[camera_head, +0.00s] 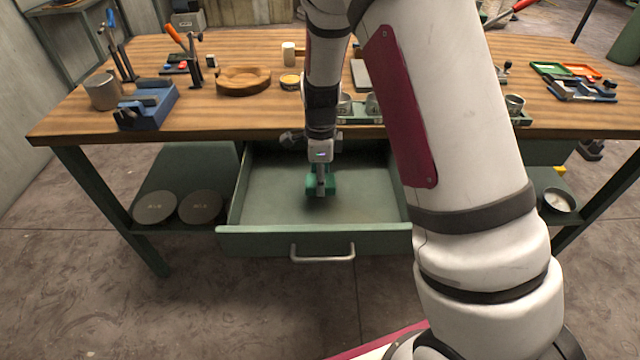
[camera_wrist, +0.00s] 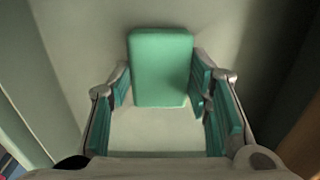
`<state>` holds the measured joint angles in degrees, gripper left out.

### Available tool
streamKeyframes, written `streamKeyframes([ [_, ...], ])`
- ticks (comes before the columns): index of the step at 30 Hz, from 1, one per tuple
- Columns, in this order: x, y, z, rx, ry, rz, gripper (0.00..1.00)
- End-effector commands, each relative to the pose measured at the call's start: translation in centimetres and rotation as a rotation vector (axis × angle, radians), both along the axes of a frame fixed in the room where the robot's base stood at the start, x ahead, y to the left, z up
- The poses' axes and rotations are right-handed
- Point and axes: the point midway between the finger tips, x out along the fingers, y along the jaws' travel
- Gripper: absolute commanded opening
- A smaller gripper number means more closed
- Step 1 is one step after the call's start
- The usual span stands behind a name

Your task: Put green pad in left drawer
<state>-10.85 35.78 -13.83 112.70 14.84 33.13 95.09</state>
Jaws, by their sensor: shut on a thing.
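The green pad (camera_wrist: 160,65) is a rounded block between the two fingers of my gripper (camera_wrist: 160,88) in the wrist view. The fingers, with teal inner faces, are shut on its sides. In the head view my gripper (camera_head: 320,187) points down inside the open left drawer (camera_head: 270,190), with green showing at its fingertips. The drawer is a grey-green tray with a metal handle, pulled out below the bench top. Its floor looks bare around my gripper. I cannot tell whether the pad touches the floor.
The wooden bench top (camera_head: 225,110) is above and behind the drawer. It carries a blue vise (camera_head: 147,105), a wooden bowl (camera_head: 243,80) and tools. Two round dark discs (camera_head: 200,207) lie on the lower shelf left of the drawer. My arm hides much of the right side.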

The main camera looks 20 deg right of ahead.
Motion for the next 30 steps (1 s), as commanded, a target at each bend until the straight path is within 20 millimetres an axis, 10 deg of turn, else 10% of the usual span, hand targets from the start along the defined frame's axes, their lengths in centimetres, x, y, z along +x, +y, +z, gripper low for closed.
streamKeyframes([
  [16, 0.0, 0.0, -2.6, 0.0, 0.001, 0.001, 0.19],
  [17, 0.0, 0.0, -2.6, 0.0, 0.0, 0.001, 0.5],
  [19, 0.0, 0.0, -2.5, 0.0, 0.0, 0.001, 0.65],
  [30, 0.0, 0.0, -2.2, 0.0, 0.0, 0.001, 0.65],
])
